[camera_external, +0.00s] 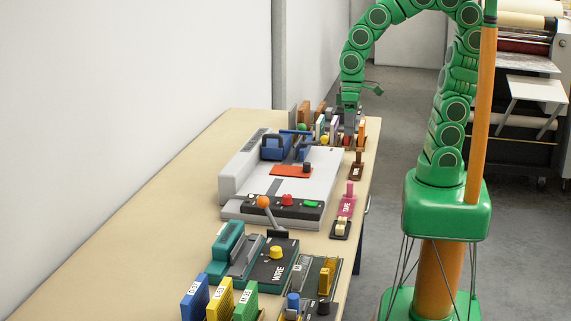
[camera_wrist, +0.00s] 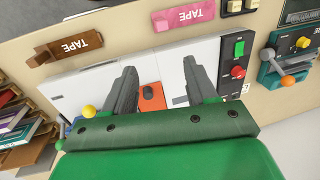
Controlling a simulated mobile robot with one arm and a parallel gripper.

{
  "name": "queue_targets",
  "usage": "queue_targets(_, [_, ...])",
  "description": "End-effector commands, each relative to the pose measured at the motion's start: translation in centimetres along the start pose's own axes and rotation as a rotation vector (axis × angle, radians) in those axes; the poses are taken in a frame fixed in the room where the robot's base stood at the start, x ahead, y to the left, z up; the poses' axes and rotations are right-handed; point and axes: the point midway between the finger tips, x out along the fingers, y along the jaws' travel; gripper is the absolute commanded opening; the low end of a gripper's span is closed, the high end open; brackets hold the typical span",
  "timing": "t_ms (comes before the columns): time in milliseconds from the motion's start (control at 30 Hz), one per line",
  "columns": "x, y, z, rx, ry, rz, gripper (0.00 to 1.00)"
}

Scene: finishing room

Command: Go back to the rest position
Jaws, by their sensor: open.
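My gripper (camera_external: 349,112) hangs from the green arm, pointing down at the far end of the bench, by a rack of upright coloured items. In the wrist view my gripper (camera_wrist: 160,68) shows two dark grey fingers spread apart with nothing between them. Beyond them lies the grey-white machine (camera_wrist: 85,80) with an orange pad (camera_wrist: 151,100). The gap between fingertips and machine is hard to judge. In the external view the arm arches up from its green base and down over the bench's right edge.
The bench (camera_external: 140,210) holds the grey machine (camera_external: 238,170), a pink tape block (camera_external: 346,206), a brown tape block (camera_external: 357,168) and the WIRE machine (camera_external: 275,265). Blue, yellow and green upright blocks stand in front. The bench's left side is bare. A large roller machine (camera_external: 515,90) stands behind right.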

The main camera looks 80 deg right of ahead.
Motion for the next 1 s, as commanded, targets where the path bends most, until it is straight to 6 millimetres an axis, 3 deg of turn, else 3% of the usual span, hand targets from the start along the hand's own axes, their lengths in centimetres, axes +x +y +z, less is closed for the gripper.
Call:
queue_targets(167, [-1.3, 2.0, 3.4, -0.032, -0.036, -0.022, 0.57])
queue_targets(600, [-4.0, 9.9, 12.2, 0.0, -0.132, 0.152, 0.57])
queue_targets(767, [-4.4, 11.0, 13.3, 0.008, -0.143, 0.18, 0.57])
queue_targets(1000, [-4.4, 11.0, 13.3, 0.009, -0.143, 0.181, 0.57])
